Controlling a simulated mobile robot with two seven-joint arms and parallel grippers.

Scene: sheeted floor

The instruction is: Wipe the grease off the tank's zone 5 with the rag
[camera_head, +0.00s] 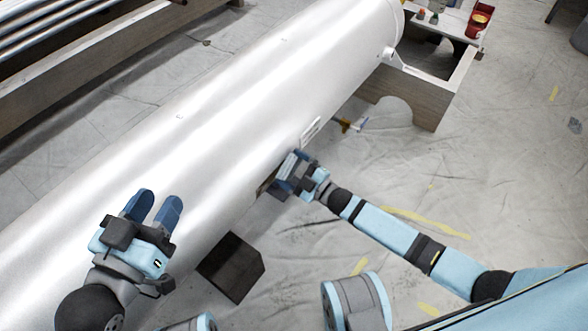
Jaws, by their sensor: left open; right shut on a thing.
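The tank (215,125) is a long, shiny white cylinder lying diagonally from the lower left to the top right. A small pale label (311,132) is on its right side. I cannot make out zone markings or grease on the visible surface. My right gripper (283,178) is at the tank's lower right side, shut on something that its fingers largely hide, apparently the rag. I cannot tell whether it touches the tank. My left gripper (154,205) is open and empty, in front of the tank's near part, its two blue fingers apart and pointing up the picture.
A dark block (232,267) stands beside the tank's near right side. A wooden cradle (425,100) is at the far end, with a tray (452,20) holding a red container (480,20) behind it. Pipes on a wooden rack fill the upper left. Sheeted floor at right is mostly clear.

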